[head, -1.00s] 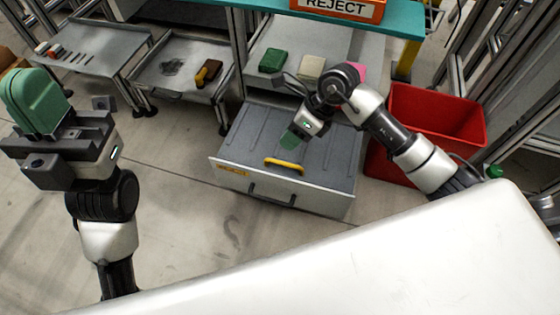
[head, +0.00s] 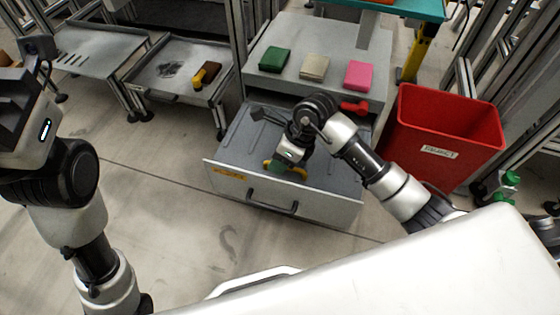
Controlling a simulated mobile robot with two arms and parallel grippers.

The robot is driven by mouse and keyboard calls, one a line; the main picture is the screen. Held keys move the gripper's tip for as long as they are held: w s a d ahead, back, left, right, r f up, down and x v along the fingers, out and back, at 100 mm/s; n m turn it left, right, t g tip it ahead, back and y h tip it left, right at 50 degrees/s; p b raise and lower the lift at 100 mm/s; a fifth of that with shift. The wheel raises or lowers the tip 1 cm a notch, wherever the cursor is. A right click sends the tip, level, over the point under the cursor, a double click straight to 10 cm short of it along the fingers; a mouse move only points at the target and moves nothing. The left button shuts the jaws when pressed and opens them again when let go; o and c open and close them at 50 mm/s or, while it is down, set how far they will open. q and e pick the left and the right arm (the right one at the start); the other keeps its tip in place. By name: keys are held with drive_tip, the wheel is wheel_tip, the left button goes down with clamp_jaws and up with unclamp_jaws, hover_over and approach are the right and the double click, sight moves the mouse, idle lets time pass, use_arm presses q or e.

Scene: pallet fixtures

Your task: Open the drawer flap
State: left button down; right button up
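The grey drawer (head: 325,209) stands open below the middle table, with a black handle on its front panel. Its ridged grey flap (head: 335,178) lies flat and closed over the top. A yellow handle (head: 300,173) is on the flap near the front edge. My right gripper (head: 279,167) points down with greenish fingertips at the yellow handle and covers its middle. I cannot tell whether the fingers touch or grip it. My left gripper (head: 22,112) is at the left edge, away from the drawer, with its fingertips cut off by the frame.
Green (head: 274,59), beige (head: 314,67) and pink (head: 359,75) blocks lie on the table above the drawer. A red bin (head: 440,135) stands right of the drawer. A tray cart (head: 150,90) is at the upper left. Floor before the drawer is clear.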

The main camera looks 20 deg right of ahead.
clamp_jaws()
idle(0.4)
